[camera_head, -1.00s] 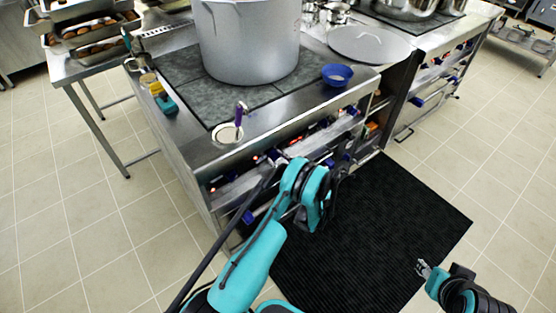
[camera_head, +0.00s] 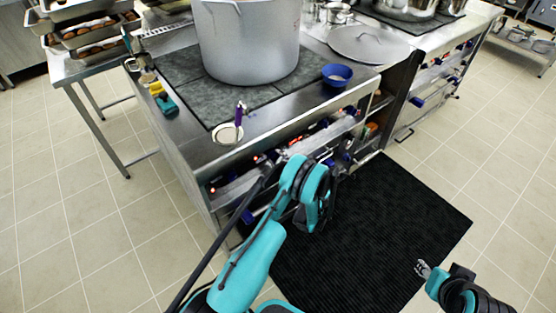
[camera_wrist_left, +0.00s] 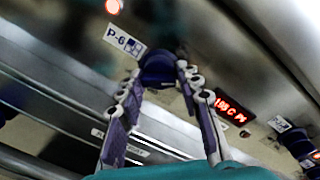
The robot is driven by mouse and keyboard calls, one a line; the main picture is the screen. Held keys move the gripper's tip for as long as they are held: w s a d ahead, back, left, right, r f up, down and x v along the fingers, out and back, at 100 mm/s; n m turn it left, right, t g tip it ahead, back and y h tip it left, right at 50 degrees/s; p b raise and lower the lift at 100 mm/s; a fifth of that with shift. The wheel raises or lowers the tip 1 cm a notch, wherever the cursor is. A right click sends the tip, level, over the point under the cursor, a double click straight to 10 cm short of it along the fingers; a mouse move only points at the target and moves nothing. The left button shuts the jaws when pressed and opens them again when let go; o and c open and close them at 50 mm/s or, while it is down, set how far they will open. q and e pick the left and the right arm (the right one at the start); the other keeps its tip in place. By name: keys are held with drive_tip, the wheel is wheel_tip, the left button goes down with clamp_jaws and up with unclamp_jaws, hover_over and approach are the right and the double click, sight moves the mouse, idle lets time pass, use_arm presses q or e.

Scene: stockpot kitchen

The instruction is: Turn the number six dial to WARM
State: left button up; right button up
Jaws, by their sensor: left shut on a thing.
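The number six dial (camera_wrist_left: 158,70) is a dark blue knob on the stove's front panel, beside a white P-6 label (camera_wrist_left: 124,40) in the left wrist view. My left gripper (camera_wrist_left: 165,82) has its fingers on either side of the knob and is shut on it. A red display (camera_wrist_left: 232,106) glows to the right of the knob. In the head view my left gripper (camera_head: 282,158) is at the stove front, where the arm mostly hides the dial. My right gripper (camera_head: 424,268) is over the black mat at lower right, too small to read its opening.
A large grey stockpot (camera_head: 248,45), a blue bowl (camera_head: 337,75) and a purple-handled utensil on a white rest (camera_head: 227,133) stand on the stove top. A black mat (camera_head: 375,230) covers the floor in front. A tray table (camera_head: 88,62) stands at left.

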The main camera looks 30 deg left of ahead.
use_arm(q)
drive_tip(key=shift+w+r, duration=0.1)
drive_tip(key=o, duration=1.1)
drive_tip(key=shift+o, duration=0.2)
